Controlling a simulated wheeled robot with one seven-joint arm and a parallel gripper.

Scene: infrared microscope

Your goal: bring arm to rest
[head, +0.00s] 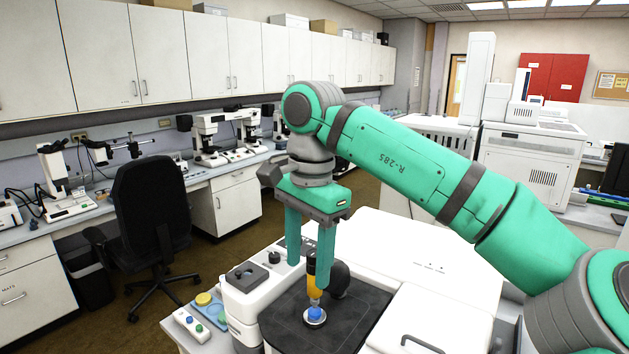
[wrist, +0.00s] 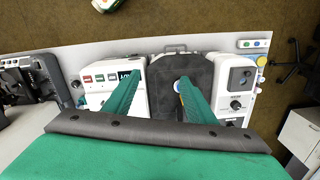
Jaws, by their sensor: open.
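My gripper (head: 309,270) is open, with its two green fingers pointing down over the white microscope instrument (head: 410,245). In the head view, an amber and black upright part (head: 313,278) with a blue-and-white base stands on the instrument's dark plate (head: 285,325), just below and partly behind the right finger. I cannot tell whether the finger touches it. My green arm reaches in from the right and bends down at the wrist.
A control block with a knob (head: 247,277) sits left of the plate. A small button box (head: 190,325) and a yellow-lidded container (head: 204,299) lie at the front left. A black office chair (head: 150,220) stands on the left floor. Air above the instrument looks clear.

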